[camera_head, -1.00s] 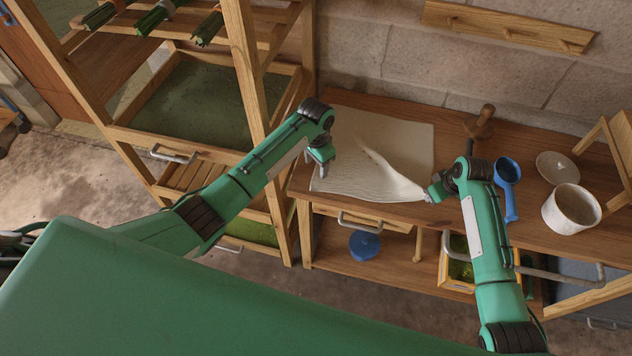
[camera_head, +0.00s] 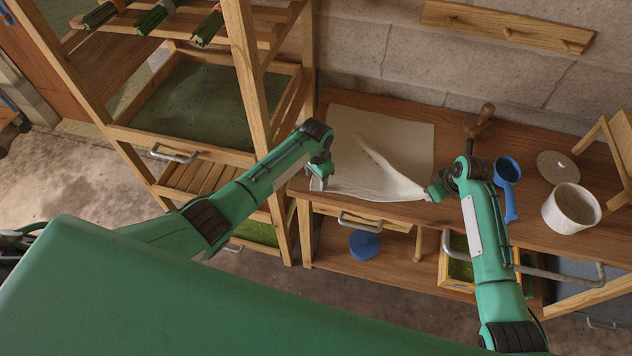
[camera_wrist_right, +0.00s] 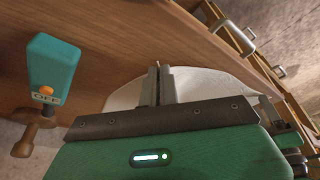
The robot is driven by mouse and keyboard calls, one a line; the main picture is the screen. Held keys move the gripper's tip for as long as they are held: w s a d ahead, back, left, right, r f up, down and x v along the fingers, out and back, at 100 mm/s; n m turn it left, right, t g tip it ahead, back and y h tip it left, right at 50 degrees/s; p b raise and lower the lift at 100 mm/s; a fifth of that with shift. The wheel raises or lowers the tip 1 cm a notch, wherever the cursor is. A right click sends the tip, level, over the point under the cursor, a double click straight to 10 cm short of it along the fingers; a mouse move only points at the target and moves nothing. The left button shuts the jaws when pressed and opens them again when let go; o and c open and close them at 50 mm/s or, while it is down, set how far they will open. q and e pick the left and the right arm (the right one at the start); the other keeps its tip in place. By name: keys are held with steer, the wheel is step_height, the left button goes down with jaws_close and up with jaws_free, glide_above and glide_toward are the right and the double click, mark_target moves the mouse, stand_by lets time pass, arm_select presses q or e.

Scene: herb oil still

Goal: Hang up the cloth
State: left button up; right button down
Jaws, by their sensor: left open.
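The off-white cloth (camera_head: 385,135) lies on the wooden bench, with a raised fold running to its front right corner. My right gripper (camera_head: 430,194) is at that corner, and the cloth is drawn to a point there. In the right wrist view its fingers (camera_wrist_right: 161,80) are close together, with the cloth (camera_wrist_right: 205,85) spreading beyond them. My left gripper (camera_head: 319,184) is open at the cloth's front left corner, near the bench's front edge; I cannot tell whether it touches the cloth.
A wooden rack (camera_head: 255,90) stands left of the bench. Right of my right arm are a blue scoop (camera_head: 508,172), a round lid (camera_head: 557,167) and a white pot (camera_head: 571,209). A wooden-handled tool (camera_head: 480,121) stands behind. The right wrist view shows a teal box (camera_wrist_right: 52,62) marked OFF.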

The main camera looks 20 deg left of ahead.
arm_select(q)
steer(key=shift+s+a+f, duration=0.1)
steer(key=shift+f, duration=0.05)
jaws_close()
steer(key=shift+r, duration=2.55)
